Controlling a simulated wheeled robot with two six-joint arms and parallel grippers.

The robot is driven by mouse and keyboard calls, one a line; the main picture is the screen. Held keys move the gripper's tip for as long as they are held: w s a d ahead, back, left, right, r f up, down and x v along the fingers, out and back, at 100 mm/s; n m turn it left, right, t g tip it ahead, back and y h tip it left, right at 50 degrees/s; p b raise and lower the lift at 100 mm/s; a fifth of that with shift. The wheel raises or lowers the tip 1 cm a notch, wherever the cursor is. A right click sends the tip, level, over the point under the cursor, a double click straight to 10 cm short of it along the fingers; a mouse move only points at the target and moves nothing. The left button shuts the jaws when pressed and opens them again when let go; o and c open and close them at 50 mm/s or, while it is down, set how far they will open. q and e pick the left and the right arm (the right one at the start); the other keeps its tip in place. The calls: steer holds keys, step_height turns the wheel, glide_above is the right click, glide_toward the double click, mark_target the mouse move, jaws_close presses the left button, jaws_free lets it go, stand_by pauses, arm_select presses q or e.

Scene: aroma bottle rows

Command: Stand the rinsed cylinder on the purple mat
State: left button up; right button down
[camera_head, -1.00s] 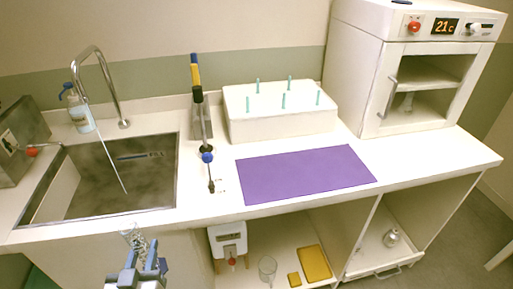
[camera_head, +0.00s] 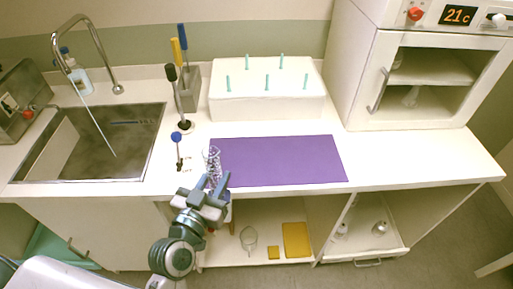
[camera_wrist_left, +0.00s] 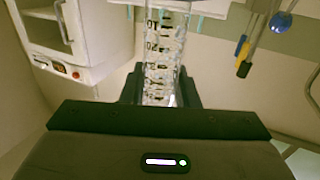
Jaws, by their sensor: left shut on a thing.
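The purple mat (camera_head: 278,161) lies flat on the counter, right of the sink. My left gripper (camera_head: 212,190) is at the counter's front edge, by the mat's left front corner. It is shut on a clear glass cylinder (camera_head: 213,162). The cylinder is held roughly upright, overlapping the mat's left edge in the head view; I cannot tell whether it touches the mat. In the left wrist view the cylinder (camera_wrist_left: 164,50) has dark graduation marks and stands between the fingers. My right gripper is not in view.
A white peg block (camera_head: 266,103) stands behind the mat. A holder with brushes (camera_head: 190,90) and a small blue-knobbed tap (camera_head: 177,138) are to the left. The sink (camera_head: 90,150) is at far left, a white oven (camera_head: 425,80) at right. Most of the mat is clear.

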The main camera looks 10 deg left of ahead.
arm_select(q)
steer(key=shift+w+d+f+b, duration=0.15)
steer(key=shift+w+d+f, duration=0.45)
steer(key=shift+w, duration=1.8)
steer(key=shift+w+d+f+b, duration=0.2)
steer(key=shift+w+f, duration=0.8)
steer(key=shift+w, duration=1.4)
steer(key=shift+w+d+f+b, duration=0.25)
steer(key=shift+w+f, duration=0.55)
steer(key=shift+w, duration=1.6)
steer(key=shift+f, duration=0.15)
steer(key=o, duration=1)
